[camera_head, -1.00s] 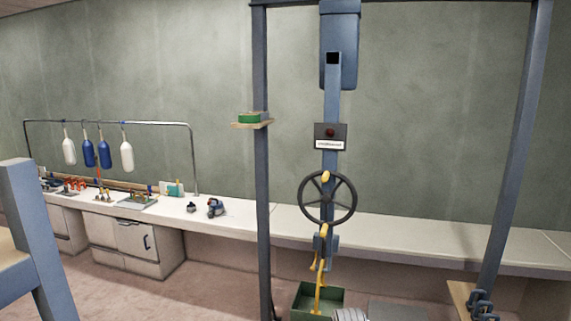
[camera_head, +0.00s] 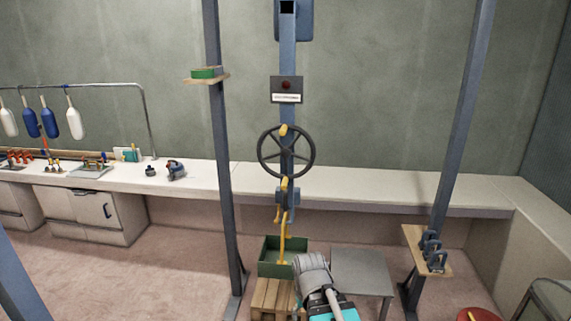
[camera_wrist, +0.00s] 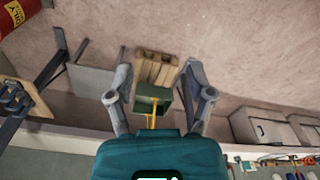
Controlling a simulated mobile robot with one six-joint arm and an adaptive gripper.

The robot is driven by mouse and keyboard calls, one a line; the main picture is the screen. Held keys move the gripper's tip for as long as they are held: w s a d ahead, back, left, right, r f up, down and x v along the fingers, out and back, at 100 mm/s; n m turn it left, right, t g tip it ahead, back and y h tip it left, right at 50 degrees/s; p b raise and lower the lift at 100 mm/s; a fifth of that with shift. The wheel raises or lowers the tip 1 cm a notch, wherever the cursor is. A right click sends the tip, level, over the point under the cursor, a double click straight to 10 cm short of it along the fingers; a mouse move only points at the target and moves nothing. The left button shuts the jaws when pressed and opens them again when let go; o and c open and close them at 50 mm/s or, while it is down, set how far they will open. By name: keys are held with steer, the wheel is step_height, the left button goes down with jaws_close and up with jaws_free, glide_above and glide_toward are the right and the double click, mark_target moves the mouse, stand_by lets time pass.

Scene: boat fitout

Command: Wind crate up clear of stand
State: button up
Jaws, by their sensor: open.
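The green crate (camera_head: 270,262) sits on a wooden pallet-like stand (camera_head: 272,298) at the lower middle of the head view. Yellow sling legs (camera_head: 283,240) run from the crate up to a hook below the hoist post. A dark handwheel (camera_head: 286,152) with a yellow knob at its top is on the blue post. My gripper shows in the wrist view (camera_wrist: 160,95), open and empty, its fingers spread. The crate (camera_wrist: 148,104) and stand (camera_wrist: 157,68) appear between and beyond the fingers. In the head view my arm is at the bottom, right of the crate, well below the wheel.
A grey table (camera_head: 362,270) stands right of the stand. Blue frame posts (camera_head: 222,150) rise on both sides. A wooden shelf with shackles (camera_head: 432,250) is on the right post. A small panel with a red button (camera_head: 286,88) is above the wheel. A long white bench (camera_head: 380,185) runs behind.

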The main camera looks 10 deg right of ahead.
steer(key=w+a+f+n+t+y+b, duration=0.15)
steer(key=w+t+b, duration=0.3)
steer(key=w, duration=0.75)
steer(key=n+t+h+b, duration=0.2)
steer(key=t+h+b, duration=0.3)
steer(key=t+b, duration=0.9)
glide_toward(284, 184)
steer(key=shift+s+d+f+m+t+p, duration=0.15)
steer(key=shift+f+t+p, duration=0.6)
steer(key=shift+f, duration=0.5)
steer(key=shift+s+d+f+m+t+p, duration=0.1)
steer(key=shift+f+t+p, duration=0.6)
steer(key=shift+f, duration=0.55)
steer(key=shift+w, duration=0.1)
steer(key=p+x, duration=0.4)
steer(key=x, duration=0.9)
steer(key=shift+w+r+p, duration=0.1)
steer(key=shift+w+p, duration=0.15)
steer(key=shift+p, duration=0.1)
steer(key=shift+c, duration=0.2)
jaws_close()
